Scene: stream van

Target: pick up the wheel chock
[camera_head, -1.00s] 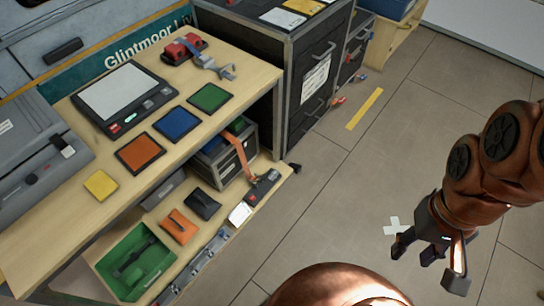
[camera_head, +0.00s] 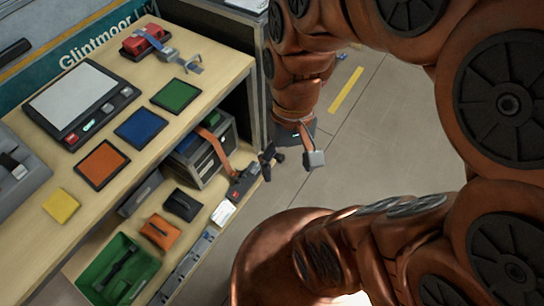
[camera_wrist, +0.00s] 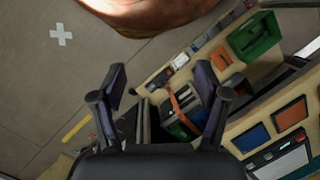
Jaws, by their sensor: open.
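Two small wedge-like blocks lie on the lower shelf of the wooden bench in the head view: an orange block (camera_head: 160,232) and a black block (camera_head: 182,204). Either could be the wheel chock; I cannot tell which. The orange block also shows in the wrist view (camera_wrist: 221,58), right of the fingers. My gripper (camera_head: 292,155) is open and empty, beyond the shelf's right edge and apart from both blocks. Its two fingers also show spread in the wrist view (camera_wrist: 161,82).
On the lower shelf are a green bin (camera_head: 92,272), a white card (camera_head: 223,213) and a dark crate with an orange strap (camera_head: 211,145). The upper bench top (camera_head: 215,68) overhangs part of it, with coloured pads and a red ratchet strap (camera_head: 145,40).

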